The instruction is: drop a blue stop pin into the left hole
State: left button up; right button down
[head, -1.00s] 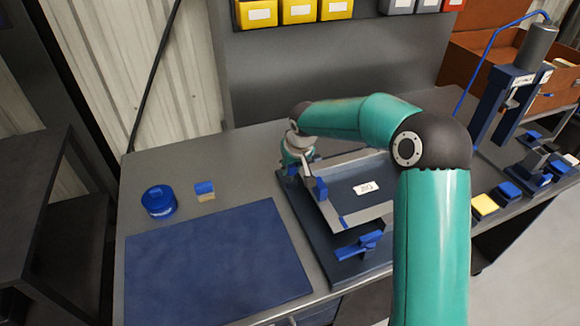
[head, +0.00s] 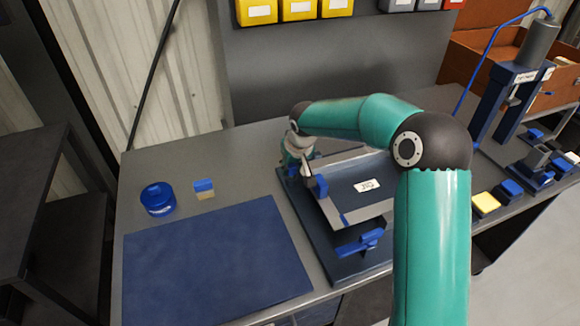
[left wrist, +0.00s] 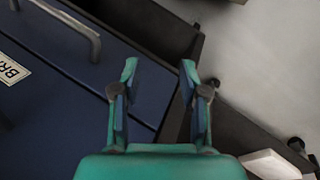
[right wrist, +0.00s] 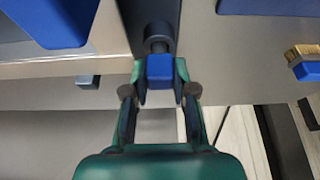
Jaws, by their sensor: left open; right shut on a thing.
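My right gripper (right wrist: 160,85) is shut on a blue stop pin (right wrist: 160,70), whose square blue head shows between the fingertips in the right wrist view. Just past the pin is a round dark fitting (right wrist: 158,36) on a dark bar; the pin's lower end and any hole are hidden. In the head view my right gripper (head: 302,166) is at the far left corner of the dark fixture (head: 315,240), partly hidden by its own wrist. My left gripper (left wrist: 158,85) is open and empty above blue drawer fronts (left wrist: 60,85) in the left wrist view.
A framed plate with a white label (head: 367,185) sits on the fixture, with a blue clamp (head: 360,243) in front. Left are a blue mat (head: 210,265), a blue tin (head: 158,199) and a blue-topped brush-like block (head: 204,189). A press (head: 510,90) stands right.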

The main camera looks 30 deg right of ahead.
jog(key=shift+f+b, duration=0.25)
jog(key=shift+b, duration=0.05)
dwell(0.5)
jog(key=c, duration=0.9)
grip_release()
jog(key=shift+o, duration=0.2)
jog(key=o, duration=0.4)
jog(key=shift+r, duration=0.1)
jog(key=shift+r+p, duration=2.35)
jog(key=shift+r, duration=1.1)
